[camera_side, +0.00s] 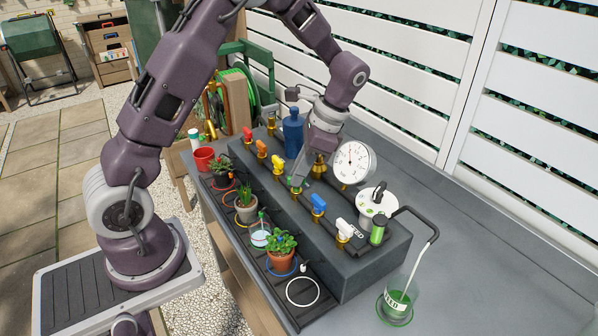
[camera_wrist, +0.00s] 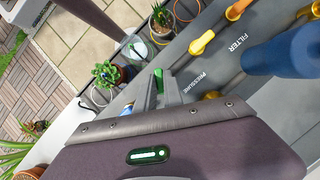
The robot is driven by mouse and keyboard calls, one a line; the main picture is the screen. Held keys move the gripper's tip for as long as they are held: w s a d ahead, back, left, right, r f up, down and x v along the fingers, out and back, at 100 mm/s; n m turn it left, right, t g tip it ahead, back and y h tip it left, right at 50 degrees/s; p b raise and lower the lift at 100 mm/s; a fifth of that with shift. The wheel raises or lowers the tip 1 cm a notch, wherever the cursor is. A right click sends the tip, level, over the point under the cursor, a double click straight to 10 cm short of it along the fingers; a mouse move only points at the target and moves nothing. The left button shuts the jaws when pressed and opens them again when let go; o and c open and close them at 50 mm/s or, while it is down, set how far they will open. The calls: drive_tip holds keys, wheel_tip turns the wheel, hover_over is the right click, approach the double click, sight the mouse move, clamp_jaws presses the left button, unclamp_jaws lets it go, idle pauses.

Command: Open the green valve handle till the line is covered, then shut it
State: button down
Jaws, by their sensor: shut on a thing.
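The green valve handle (camera_side: 295,188) is on the dark valve block, between the yellow and blue handles. In the wrist view the green handle (camera_wrist: 159,80) shows between my fingers. My gripper (camera_side: 300,178) reaches down to it and is shut on it; the fingers (camera_wrist: 165,88) hide much of the handle and its valve. A clear cup (camera_side: 261,238) with pale contents stands in front of the block, below the green valve. It also shows in the wrist view (camera_wrist: 138,49). I cannot make out a line on it or the level against one.
Red, orange, yellow (camera_side: 278,162), blue (camera_side: 318,204) and white (camera_side: 345,229) handles flank the green one. A blue bottle (camera_side: 293,132) and pressure gauge (camera_side: 353,163) stand close to my gripper. Potted plants (camera_side: 281,250) line the front. A feed jar (camera_side: 396,306) stands right.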

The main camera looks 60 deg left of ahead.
drive_tip(key=n+h, duration=0.1)
drive_tip(key=n, duration=0.2)
drive_tip(key=n+h, duration=0.1)
drive_tip(key=n, duration=0.1)
drive_tip(key=shift+w+a+n, duration=0.1)
drive_tip(key=shift+a+n, duration=0.05)
drive_tip(key=shift+n, duration=0.55)
drive_tip(key=c, duration=1.5)
unclamp_jaws()
drive_tip(key=shift+o, duration=0.2)
drive_tip(key=shift+r, duration=0.1)
drive_tip(key=v, duration=0.7)
drive_tip(key=shift+w, duration=0.15)
drive_tip(key=shift+a, duration=0.1)
